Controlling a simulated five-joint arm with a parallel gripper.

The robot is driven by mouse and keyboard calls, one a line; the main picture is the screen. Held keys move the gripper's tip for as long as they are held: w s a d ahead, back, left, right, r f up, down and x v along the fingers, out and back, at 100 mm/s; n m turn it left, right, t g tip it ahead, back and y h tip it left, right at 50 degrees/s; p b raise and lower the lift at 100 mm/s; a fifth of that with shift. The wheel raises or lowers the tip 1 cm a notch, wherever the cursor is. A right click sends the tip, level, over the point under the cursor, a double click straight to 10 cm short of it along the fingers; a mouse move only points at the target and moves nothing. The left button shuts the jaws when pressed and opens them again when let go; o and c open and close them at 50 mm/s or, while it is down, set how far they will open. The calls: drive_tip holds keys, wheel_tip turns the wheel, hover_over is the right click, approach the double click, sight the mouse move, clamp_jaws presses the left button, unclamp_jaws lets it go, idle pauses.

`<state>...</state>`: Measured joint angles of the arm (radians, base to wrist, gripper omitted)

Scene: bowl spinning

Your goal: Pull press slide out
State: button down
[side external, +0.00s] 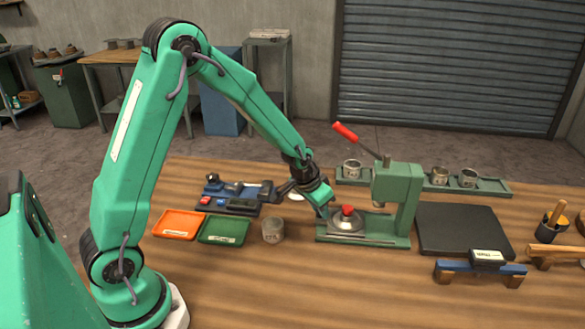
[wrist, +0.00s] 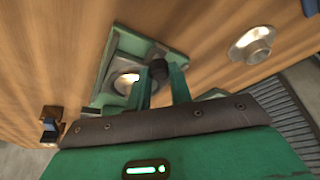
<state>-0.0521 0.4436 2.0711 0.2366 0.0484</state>
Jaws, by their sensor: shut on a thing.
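The green press (side external: 398,200) stands on the table with its red-handled lever (side external: 345,132) raised. My gripper (side external: 326,208) is low at the slide's left end. In the wrist view my gripper's green fingers (wrist: 162,82) are shut on a dark knob (wrist: 158,69), apparently the slide's handle. The round metal piece (wrist: 125,86) shows beside it. The fingers' contact is hidden in the side view.
An orange tray (side external: 178,223), a green tray (side external: 224,230) and a metal cup (side external: 273,231) lie left of the press. A rack with cups (side external: 490,187) stands behind it. A dark mat (side external: 462,228) lies to the right.

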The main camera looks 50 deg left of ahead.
drive_tip(key=shift+s+a, duration=0.75)
drive_tip(key=shift+a, duration=0.05)
drive_tip(key=c, duration=1.3)
unclamp_jaws()
drive_tip(key=shift+o, duration=0.2)
drive_tip(key=shift+r, duration=0.1)
drive_tip(key=v, duration=0.7)
drive_tip(key=shift+r, duration=0.3)
drive_tip(key=shift+s+d, duration=0.15)
